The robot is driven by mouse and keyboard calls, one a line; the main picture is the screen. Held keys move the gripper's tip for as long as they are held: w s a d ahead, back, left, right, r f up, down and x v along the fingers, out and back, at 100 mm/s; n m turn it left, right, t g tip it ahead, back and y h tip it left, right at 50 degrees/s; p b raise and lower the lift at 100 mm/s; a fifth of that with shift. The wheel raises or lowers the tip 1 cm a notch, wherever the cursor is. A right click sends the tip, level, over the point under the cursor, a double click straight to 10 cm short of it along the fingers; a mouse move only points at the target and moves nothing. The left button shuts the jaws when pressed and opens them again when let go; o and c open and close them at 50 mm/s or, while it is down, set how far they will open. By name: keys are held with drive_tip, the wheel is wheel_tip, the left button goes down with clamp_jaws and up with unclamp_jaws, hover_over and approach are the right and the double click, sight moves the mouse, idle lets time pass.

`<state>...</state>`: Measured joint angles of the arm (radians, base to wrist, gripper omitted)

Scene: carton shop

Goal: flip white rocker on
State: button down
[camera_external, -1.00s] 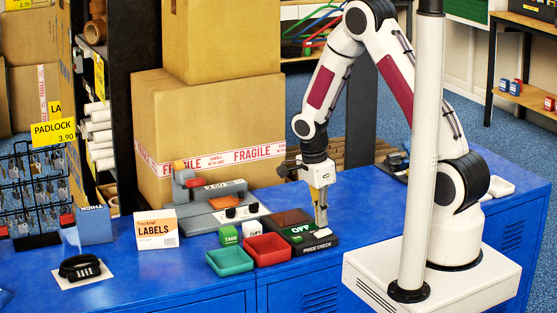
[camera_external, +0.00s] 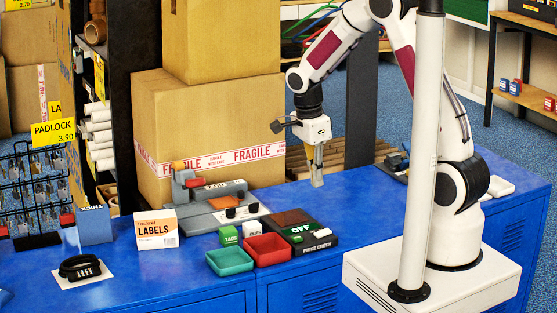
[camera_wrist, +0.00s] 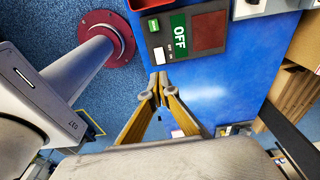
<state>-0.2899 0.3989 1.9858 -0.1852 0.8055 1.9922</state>
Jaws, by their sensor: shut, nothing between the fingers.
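The dark price check device (camera_external: 318,246) sits on the blue counter, with a brown-red plate and a display reading OFF (camera_external: 300,229). The white rocker (camera_external: 322,233) is on its front strip, right of a green rocker (camera_external: 296,239). In the wrist view the white rocker (camera_wrist: 158,55) and the green one (camera_wrist: 153,25) lie beside the OFF display (camera_wrist: 180,38). Its tilt is too small to tell. My gripper (camera_external: 317,184) is shut and empty, raised above the counter behind the device and touching nothing. Its closed fingertips (camera_wrist: 157,78) show below the device in the wrist view.
A red tray (camera_external: 267,261) stands close left of the device, with a green tray (camera_external: 229,271) beside it. Small TAGS and CLIPS boxes and a scale (camera_external: 215,200) are behind them. A pale post (camera_external: 424,150) rises at the right. The counter right of the device is clear.

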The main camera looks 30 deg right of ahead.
sight(327, 231)
drive_tip(key=shift+r, duration=0.2)
drive_tip(key=shift+d+r, duration=0.2)
drive_tip(key=shift+d, duration=0.35)
drive_tip(key=shift+f, duration=0.1)
drive_tip(key=shift+d+f, duration=0.35)
drive_tip(key=shift+f, duration=1.95)
drive_tip(key=shift+d+f, duration=0.3)
drive_tip(key=shift+f, duration=1.95)
drive_tip(key=shift+d+f, duration=0.35)
drive_tip(key=shift+f, duration=1.95)
